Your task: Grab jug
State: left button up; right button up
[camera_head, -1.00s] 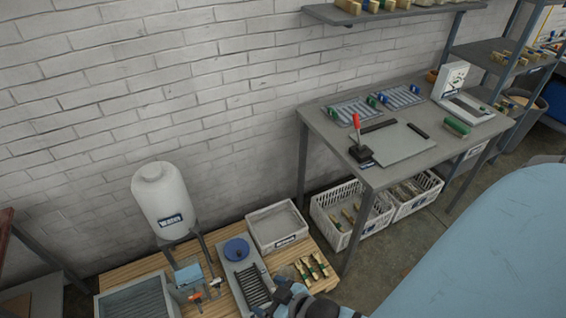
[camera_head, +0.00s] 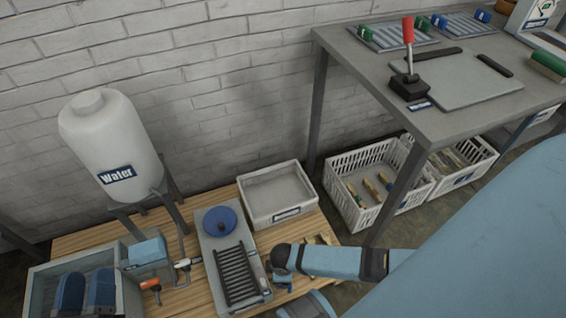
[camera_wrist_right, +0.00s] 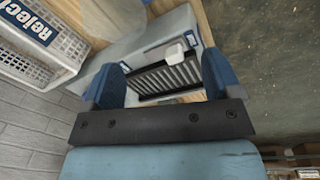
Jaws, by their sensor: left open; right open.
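I cannot single out a jug for certain. A white tank (camera_head: 115,150) labelled "Water" stands on a grey stand in the head view, with a blue block (camera_head: 147,252) below it. A pale, see-through rounded shape (camera_wrist_right: 75,18) shows at the top left of the right wrist view. No contact is visible.
A grey tray with dark slats (camera_head: 238,272) and a blue disc (camera_head: 220,221) lies on the wooden bench (camera_head: 75,243). A grey bin (camera_head: 277,197) stands behind. A metal workbench (camera_head: 375,65) and crates (camera_head: 362,205) are at the right. A "Reject" crate (camera_wrist_right: 62,45) shows in the wrist view.

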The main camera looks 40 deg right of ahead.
jog(key=f+b, duration=0.2)
jog(key=f, duration=0.2)
jog(key=d+f+b, duration=0.1)
jog(key=f+b, duration=0.2)
jog(key=f, duration=0.2)
jog(key=f+b, duration=0.3)
jog(key=f, duration=0.2)
jog(key=shift+w+d+f, duration=0.2)
jog(key=shift+w+d, duration=0.1)
jog(key=shift+d, duration=0.1)
jog(key=shift+f, duration=0.45)
pick_arm(q)
notch_tip(320, 180, down, 10)
jog(key=w+m+g, duration=0.1)
jog(key=g, duration=0.2)
jog(key=shift+w+d+m, duration=0.15)
jog(key=shift+d+m, duration=0.2)
jog(key=shift+m, duration=0.05)
pick_arm(e)
jog(key=c, duration=0.8)
